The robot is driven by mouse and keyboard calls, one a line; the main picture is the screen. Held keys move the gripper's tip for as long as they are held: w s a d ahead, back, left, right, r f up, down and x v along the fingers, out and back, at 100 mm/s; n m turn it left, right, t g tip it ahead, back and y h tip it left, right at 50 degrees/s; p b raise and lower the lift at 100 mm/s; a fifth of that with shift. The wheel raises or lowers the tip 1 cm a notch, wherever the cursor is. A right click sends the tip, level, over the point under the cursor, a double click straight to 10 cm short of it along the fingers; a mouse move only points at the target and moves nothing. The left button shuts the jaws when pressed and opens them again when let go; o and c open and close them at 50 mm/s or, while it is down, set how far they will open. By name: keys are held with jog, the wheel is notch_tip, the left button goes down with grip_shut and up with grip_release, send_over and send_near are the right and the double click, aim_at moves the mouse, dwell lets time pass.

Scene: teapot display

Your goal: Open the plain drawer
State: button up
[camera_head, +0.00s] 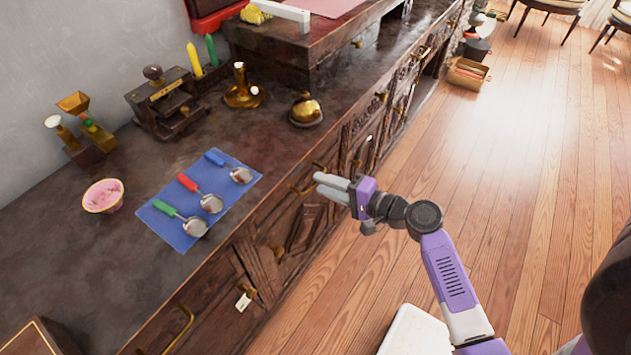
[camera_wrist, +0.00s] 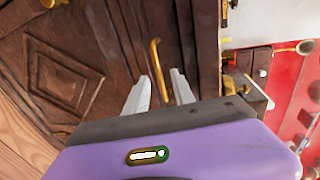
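My gripper (camera_head: 318,184) is level with the cabinet front, fingers pointing at it. In the wrist view the gripper (camera_wrist: 161,75) is open, with a gap between its two pale fingers. A long brass bar handle (camera_wrist: 156,60) on a dark wooden drawer front lines up with that gap. I cannot tell whether the fingers are around it or just in front of it, or whether they touch. In the head view the handle (camera_head: 297,188) shows beside the fingertips. The drawer front looks plain and flush, apparently shut. The fingers partly hide it.
The dark counter (camera_head: 60,220) bears a blue mat (camera_head: 165,229) with several scoops, a pink bowl (camera_head: 103,196) and a brass bell (camera_head: 305,109). Another bar handle (camera_head: 181,331) is at lower left. A white tag (camera_head: 243,301) hangs from the front. The wooden floor (camera_head: 520,150) is open at right.

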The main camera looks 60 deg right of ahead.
jog(key=shift+x, duration=1.65)
grip_shut()
